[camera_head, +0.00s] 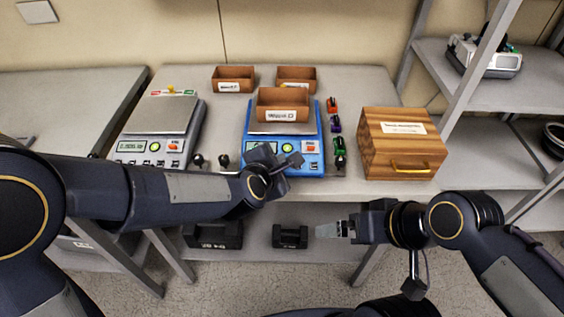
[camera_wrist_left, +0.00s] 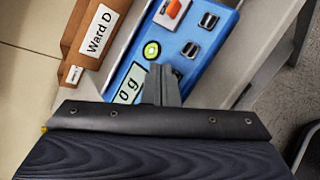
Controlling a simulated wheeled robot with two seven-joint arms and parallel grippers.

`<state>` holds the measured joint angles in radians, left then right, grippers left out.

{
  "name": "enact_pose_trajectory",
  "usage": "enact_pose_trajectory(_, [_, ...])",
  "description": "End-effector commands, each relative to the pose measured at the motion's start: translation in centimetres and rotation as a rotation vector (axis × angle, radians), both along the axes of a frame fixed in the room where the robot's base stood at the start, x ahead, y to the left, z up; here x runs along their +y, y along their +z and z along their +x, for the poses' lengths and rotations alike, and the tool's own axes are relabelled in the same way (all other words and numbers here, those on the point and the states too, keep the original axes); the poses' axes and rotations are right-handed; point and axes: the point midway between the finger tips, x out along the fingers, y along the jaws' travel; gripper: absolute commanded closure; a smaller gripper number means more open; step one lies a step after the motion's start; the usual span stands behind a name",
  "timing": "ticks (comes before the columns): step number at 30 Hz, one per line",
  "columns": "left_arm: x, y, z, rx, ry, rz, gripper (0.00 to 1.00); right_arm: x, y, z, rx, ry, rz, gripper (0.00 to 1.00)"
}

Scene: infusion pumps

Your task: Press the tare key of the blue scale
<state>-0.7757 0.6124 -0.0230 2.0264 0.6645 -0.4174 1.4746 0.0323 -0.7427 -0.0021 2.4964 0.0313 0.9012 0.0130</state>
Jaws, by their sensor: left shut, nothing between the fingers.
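The blue scale (camera_head: 318,170) stands at the middle front of the table with a brown open box labelled Ward D (camera_head: 283,104) on its pan. No key label is readable. My left gripper (camera_head: 297,160) is shut and empty over the panel's front left. Its fingers (camera_wrist_left: 161,84) hide part of the panel; contact cannot be told. My right gripper (camera_head: 323,230) is before the table, away from the scale.
A grey scale (camera_head: 160,120) stands to the left. Two brown boxes (camera_head: 233,78) (camera_head: 297,76) are behind. Small coloured items (camera_head: 335,124) and a wooden box (camera_head: 400,150) with a yellow handle are to the right. Black weights (camera_head: 290,236) lie on the lower shelf.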

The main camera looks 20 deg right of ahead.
Motion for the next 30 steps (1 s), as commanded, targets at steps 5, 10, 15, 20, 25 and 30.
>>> enact_pose_trajectory(5, [0.0, -0.1, 0.0, 0.0, 0.0, 0.0, 1.0, 0.0, 0.0, 0.0, 0.0, 0.0, 0.0, 0.0])
enact_pose_trajectory(10, [0.0, 0.6, -0.1, 0.0, 0.0, 0.0, 1.0, 0.0, 0.5, 0.0, 0.0, 0.0, 0.0, 0.0])
enact_pose_trajectory(15, [0.1, 2.3, -0.5, 0.0, 0.0, -0.001, 1.0, 0.0, 2.0, 0.0, 0.0, 0.0, 0.0, 0.0])
enact_pose_trajectory(20, [0.2, 3.9, -0.9, 0.0, 0.0, -0.001, 1.0, 0.0, 3.3, 0.0, 0.0, 0.0, 0.0, 0.0])
enact_pose_trajectory(25, [0.3, 4.9, -1.3, 0.001, -0.001, 0.0, 1.0, 0.0, 4.1, 0.0, 0.0, 0.0, 0.0, 0.0])
enact_pose_trajectory(30, [0.3, 4.8, -1.3, 0.001, -0.001, 0.0, 1.0, 0.0, 4.0, 0.0, 0.0, 0.0, 0.0, 0.0])
